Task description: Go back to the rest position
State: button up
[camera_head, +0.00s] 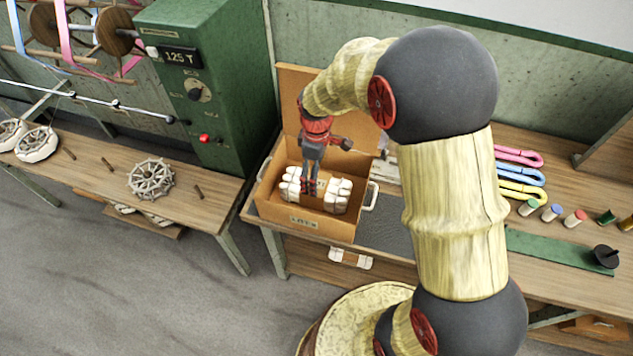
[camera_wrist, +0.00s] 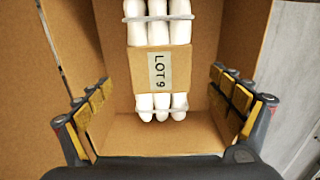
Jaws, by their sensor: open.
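My gripper (camera_head: 311,184) reaches down into an open cardboard box (camera_head: 308,222) on the bench. Ahead of the fingers lies a bundle of white rods (camera_wrist: 158,32) with a band and a brown wrap labelled "LOT 9" (camera_wrist: 159,70). The bundle lies inside the box and does not touch the fingers in this view. In the head view white bundles (camera_head: 337,195) show on both sides of my gripper; the part behind the fingers is hidden.
The box's raised lid (camera_head: 290,95) stands behind my wrist. Coloured skeins (camera_head: 521,177) and small spools (camera_head: 551,213) lie on the bench at the right.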

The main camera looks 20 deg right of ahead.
jog(key=shift+r, duration=1.15)
jog(key=shift+m, duration=0.3)
jog(key=shift+s+m, duration=0.1)
jog(key=shift+m, duration=0.2)
jog(key=s+m, duration=0.2)
jog(key=s, duration=0.1)
jog(key=shift+f+g, duration=0.4)
jog(key=s+r+m+t+b, duration=0.2)
jog(key=s+r+m+t, duration=0.4)
jog(key=s+r, duration=1.3)
notch_tip(320, 180, up, 2)
jog(key=shift+r+m, duration=0.25)
jog(key=shift+m, duration=0.55)
jog(key=shift+d, duration=0.1)
